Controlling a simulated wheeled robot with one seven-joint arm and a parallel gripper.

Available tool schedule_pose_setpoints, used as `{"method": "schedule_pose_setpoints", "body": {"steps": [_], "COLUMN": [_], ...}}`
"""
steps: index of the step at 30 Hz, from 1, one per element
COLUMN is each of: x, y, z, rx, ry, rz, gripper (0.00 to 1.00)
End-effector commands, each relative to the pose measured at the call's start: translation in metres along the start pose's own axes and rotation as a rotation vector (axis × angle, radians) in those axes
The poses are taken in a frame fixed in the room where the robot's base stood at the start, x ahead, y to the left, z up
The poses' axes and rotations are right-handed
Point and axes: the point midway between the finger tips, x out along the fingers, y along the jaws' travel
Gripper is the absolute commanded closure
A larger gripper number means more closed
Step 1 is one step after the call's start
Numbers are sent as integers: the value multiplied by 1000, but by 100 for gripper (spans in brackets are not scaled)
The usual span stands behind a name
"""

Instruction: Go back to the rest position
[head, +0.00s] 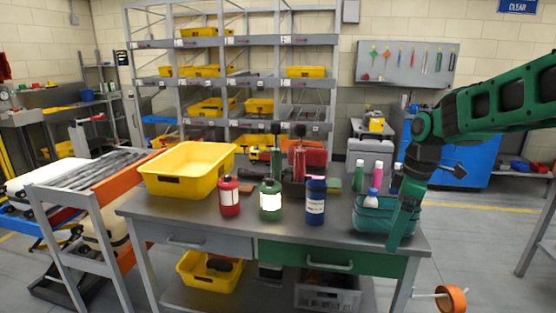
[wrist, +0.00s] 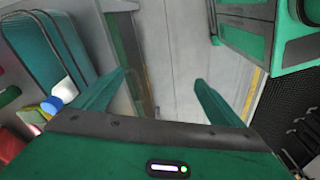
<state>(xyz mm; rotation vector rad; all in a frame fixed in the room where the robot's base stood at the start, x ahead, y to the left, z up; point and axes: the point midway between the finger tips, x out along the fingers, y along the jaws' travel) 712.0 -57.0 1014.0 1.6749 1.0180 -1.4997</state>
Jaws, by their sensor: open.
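My gripper (head: 397,232) is at the right end of the grey table (head: 335,225), in front of the teal basket (head: 372,238). In the wrist view its two green fingers (wrist: 160,85) stand apart with nothing between them. The wrist view shows floor beyond the fingertips and the teal basket (wrist: 52,50) on the left. In the head view the fingers overlap the basket's right side; I cannot tell whether they touch it. My green arm comes in from the upper right.
A yellow bin (head: 190,172), a red bottle (head: 229,197), a green canister (head: 270,200) and a blue bottle (head: 315,201) stand on the table. Shelving (head: 225,85) is behind, a conveyor (head: 85,170) at left. Open floor (head: 480,240) lies to the right.

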Motion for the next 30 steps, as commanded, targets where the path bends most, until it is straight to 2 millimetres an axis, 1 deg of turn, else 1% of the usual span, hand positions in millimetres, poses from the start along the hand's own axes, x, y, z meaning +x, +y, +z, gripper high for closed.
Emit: {"method": "schedule_pose_setpoints", "body": {"steps": [1, 5, 8, 11, 12, 14, 15, 18, 21, 24, 27, 30], "x": [-3, -8, -12, -14, -14, -13, -11, -5, 2, 9, 13, 14], "y": [-4, -18, -35, -60, -73, -93, -106, -139, -168, -189, -199, -203], "z": [13, 43, 71, 107, 122, 145, 159, 191, 215, 230, 242, 246], "rx": [59, 224, 390, 609, 707, 857, 956, 1189, 1381, 1518, 1597, 1628], "ry": [-3, -12, -21, -31, -35, -43, -47, -57, -66, -73, -78, -80], "rz": [5, 14, 24, 37, 44, 53, 59, 75, 89, 99, 105, 107], "gripper": [9, 9, 9, 9, 9, 9, 9, 9, 9, 9, 9, 9]}}
